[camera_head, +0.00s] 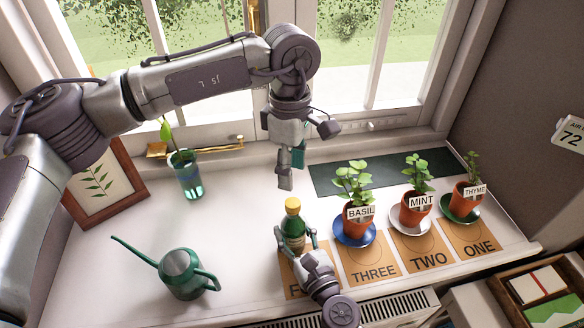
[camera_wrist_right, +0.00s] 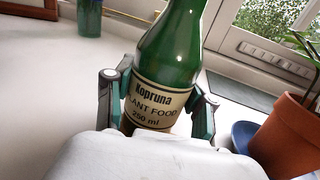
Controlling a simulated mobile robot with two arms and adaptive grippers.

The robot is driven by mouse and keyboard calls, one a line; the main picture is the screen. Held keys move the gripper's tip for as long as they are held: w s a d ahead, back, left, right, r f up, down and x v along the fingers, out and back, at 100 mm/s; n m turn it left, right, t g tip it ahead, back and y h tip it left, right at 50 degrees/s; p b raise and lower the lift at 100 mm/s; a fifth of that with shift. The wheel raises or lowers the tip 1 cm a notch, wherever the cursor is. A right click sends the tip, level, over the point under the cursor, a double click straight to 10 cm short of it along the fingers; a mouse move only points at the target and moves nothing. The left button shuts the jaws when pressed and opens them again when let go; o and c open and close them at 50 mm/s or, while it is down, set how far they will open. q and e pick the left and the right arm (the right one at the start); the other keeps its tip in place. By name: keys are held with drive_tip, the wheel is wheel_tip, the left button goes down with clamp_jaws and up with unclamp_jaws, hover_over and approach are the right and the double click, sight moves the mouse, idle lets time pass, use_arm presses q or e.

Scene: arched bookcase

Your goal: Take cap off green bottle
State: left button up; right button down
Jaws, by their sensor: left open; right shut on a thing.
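The green bottle (camera_head: 292,240) stands upright on the windowsill with its yellow cap (camera_head: 292,206) on top. Its label, reading Kopruna plant food, shows in the right wrist view, where the bottle (camera_wrist_right: 172,55) rises out of frame and the cap is not seen. My right gripper (camera_head: 296,242) is shut on the bottle's lower body, with a finger on each side; these fingers also show in the right wrist view. My left gripper (camera_head: 290,172) is open and empty, pointing down above and slightly behind the cap, apart from it.
Potted basil (camera_head: 360,219), mint (camera_head: 417,204) and thyme (camera_head: 468,199) stand to the right on saucers. A green watering can (camera_head: 181,274) is left of the bottle. A glass with a cutting (camera_head: 189,178) and a picture frame (camera_head: 107,188) are further back left. The sill between is clear.

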sight(292, 202)
use_arm(q)
drive_tip(key=m, duration=1)
drive_tip(key=shift+m, duration=0.3)
drive_tip(key=m, duration=0.9)
drive_tip(key=shift+f+m, duration=0.1)
drive_tip(key=shift+m, duration=0.3)
drive_tip(key=shift+s+f, duration=0.2)
drive_tip(key=shift+f, duration=1.75)
drive_tip(key=shift+s+f, duration=0.15)
drive_tip(key=shift+f, duration=1.8)
